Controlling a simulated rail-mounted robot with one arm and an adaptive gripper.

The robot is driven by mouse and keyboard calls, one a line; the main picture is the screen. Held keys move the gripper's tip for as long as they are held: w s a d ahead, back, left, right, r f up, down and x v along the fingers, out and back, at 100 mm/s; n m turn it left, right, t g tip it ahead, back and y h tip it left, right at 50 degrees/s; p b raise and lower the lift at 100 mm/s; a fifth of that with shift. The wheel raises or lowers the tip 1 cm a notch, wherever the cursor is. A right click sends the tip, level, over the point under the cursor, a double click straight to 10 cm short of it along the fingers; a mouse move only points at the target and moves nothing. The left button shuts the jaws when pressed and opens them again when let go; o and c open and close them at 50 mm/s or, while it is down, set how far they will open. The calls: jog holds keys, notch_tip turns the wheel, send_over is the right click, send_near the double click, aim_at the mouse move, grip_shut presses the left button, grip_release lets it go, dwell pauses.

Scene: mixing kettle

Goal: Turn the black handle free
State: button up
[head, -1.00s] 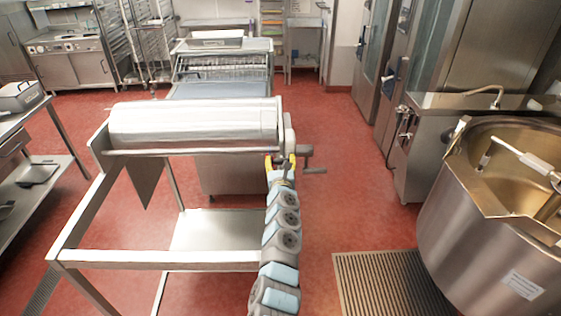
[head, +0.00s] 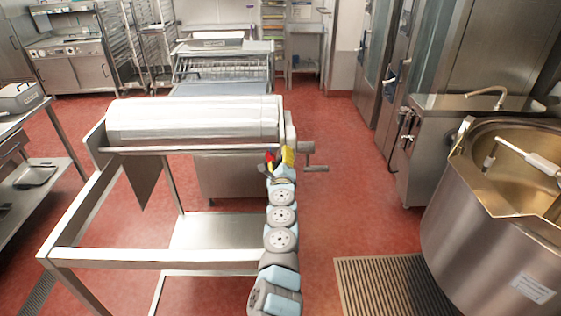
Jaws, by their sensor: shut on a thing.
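My gripper (head: 279,157) is at the right end of the roller machine, just below its front bar, in the head view. One yellow finger shows clearly on its right side, and a small red part shows on its left. A small dark piece, which looks like the black handle (head: 277,154), sits between them. The gripper is shut on it. The fingers hide most of the handle, so its exact angle cannot be told. A grey crank (head: 316,168) sticks out just right of the gripper, apart from it.
The pale roller (head: 195,120) lies across the metal frame (head: 150,256). The red floor (head: 345,205) between frame and kettle is clear. A side table (head: 20,110) stands at left.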

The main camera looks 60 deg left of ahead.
jog(key=n, duration=0.1)
jog(key=n+b, duration=0.1)
jog(key=n, duration=0.1)
jog(key=shift+f+n, duration=0.2)
jog(key=shift+n, duration=0.1)
jog(key=shift+w+n+b, duration=0.1)
jog(key=shift+n+b, duration=0.4)
jog(key=shift+n, duration=1.2)
jog(key=o, duration=1.2)
